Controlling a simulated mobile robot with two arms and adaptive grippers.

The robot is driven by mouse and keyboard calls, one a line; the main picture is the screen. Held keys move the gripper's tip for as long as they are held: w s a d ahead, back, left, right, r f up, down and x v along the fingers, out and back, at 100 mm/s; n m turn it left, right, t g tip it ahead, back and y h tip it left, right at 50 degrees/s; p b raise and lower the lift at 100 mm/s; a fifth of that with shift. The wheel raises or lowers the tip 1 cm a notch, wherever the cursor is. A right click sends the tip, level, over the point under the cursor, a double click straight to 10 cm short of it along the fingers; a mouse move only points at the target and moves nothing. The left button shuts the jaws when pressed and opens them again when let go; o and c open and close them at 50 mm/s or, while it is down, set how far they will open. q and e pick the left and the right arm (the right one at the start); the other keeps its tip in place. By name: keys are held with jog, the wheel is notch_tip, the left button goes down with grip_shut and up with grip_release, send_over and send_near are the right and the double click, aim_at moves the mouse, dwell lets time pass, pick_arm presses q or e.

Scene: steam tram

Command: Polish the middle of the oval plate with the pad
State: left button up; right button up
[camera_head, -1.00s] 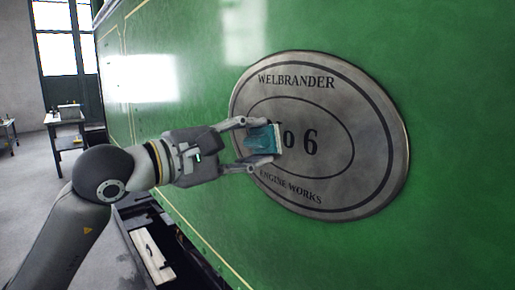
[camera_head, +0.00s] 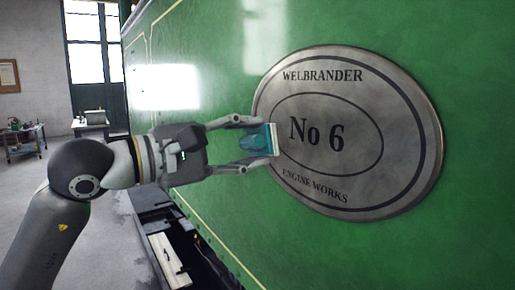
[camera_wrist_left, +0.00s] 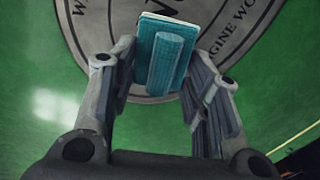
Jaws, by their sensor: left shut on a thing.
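The oval plate (camera_head: 400,150) is grey metal with dark lettering and "No 6" in its middle. It is fixed to the green side of the tram. My left gripper (camera_head: 258,143) is shut on a teal pad (camera_head: 256,139) with a pale face turned toward the plate. In the head view the pad is at the plate's left edge, left of the "No 6". In the left wrist view the pad (camera_wrist_left: 162,58) is between the fingers, in front of the plate (camera_wrist_left: 108,20). I cannot tell whether it touches the plate. My right gripper is not in view.
The green tram side (camera_head: 215,110) is flat and clear around the plate. Below it is a dark open compartment with a pale wooden piece (camera_head: 170,260). Small tables (camera_head: 25,145) stand far off at the left, near a tall window.

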pick_arm(q)
jog(key=shift+s+a, duration=0.3)
jog(key=shift+a, duration=0.05)
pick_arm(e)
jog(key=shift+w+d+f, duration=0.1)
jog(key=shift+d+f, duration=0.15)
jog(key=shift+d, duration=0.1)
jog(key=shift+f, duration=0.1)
pick_arm(q)
jog(key=shift+b+v, duration=0.7)
jog(key=shift+v, duration=0.35)
jog(key=shift+s+a, duration=0.3)
jog(key=shift+a, duration=0.1)
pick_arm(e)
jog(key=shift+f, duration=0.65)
pick_arm(q)
jog(key=shift+r, duration=0.1)
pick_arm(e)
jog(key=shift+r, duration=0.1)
